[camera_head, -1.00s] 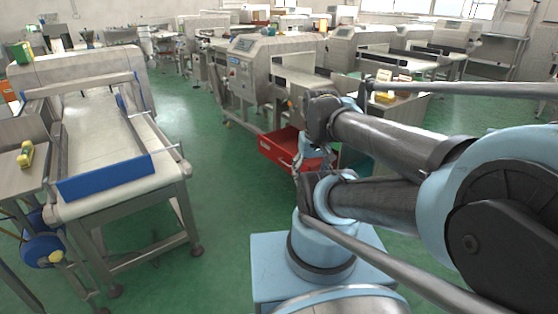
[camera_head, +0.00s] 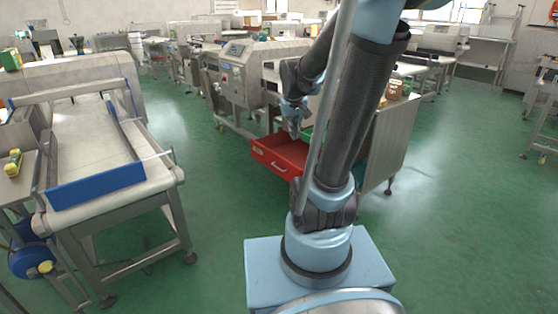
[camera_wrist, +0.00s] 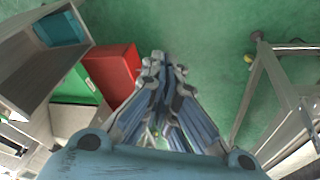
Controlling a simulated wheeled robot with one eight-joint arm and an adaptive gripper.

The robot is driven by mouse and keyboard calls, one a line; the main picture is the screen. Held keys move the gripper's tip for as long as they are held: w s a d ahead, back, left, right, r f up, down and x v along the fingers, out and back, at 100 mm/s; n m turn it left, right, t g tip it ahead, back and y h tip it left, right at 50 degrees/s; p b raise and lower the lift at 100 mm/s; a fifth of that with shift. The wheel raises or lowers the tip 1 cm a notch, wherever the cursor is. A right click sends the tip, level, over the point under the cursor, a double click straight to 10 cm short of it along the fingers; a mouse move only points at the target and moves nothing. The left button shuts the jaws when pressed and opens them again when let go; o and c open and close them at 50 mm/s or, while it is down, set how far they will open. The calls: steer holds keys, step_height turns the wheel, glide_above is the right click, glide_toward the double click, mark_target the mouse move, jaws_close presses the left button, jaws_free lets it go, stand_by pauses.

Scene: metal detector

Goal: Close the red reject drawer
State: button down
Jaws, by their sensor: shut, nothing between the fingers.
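The red reject drawer (camera_head: 278,155) stands pulled out, low on the front of the conveyor machine in the middle of the head view. Its front and part of its inside show; my arm hides its right side. In the wrist view the red drawer (camera_wrist: 116,72) lies to the left of my fingers. My gripper (camera_head: 294,132) points down by the drawer's back edge in the head view; I cannot tell whether it touches. In the wrist view my gripper (camera_wrist: 165,62) has its fingers together and empty, with green floor beyond the tips.
A green bin (camera_wrist: 86,82) sits beside the drawer, near a grey open-sided cabinet (camera_wrist: 35,60). A conveyor table with a blue end plate (camera_head: 98,186) stands at the left. Green floor (camera_head: 215,190) is clear between it and the drawer.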

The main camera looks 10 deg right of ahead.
steer(key=w+f+n+t, duration=0.1)
steer(key=w+f, duration=0.2)
steer(key=w, duration=0.6)
steer(key=w+f+h, duration=0.1)
steer(key=w+f, duration=0.2)
steer(key=w, duration=0.7)
steer(key=w+f+n+t, duration=0.1)
steer(key=w+f, duration=0.3)
steer(key=w, duration=0.5)
steer(key=n+t, duration=0.1)
glide_toward(280, 160)
steer(key=s+a+r, duration=0.4)
steer(key=s+a, duration=0.1)
steer(key=shift+h, duration=0.3)
steer(key=x, duration=0.3)
steer(key=d+x, duration=0.1)
steer(key=x, duration=0.3)
steer(key=d+r+x, duration=0.1)
steer(key=x, duration=0.2)
steer(key=shift+w+d+f, duration=0.15)
steer(key=shift+w+f, duration=0.15)
steer(key=shift+w, duration=0.2)
steer(key=shift+w+d, duration=0.35)
steer(key=shift+d, duration=0.2)
steer(key=shift+d, duration=0.1)
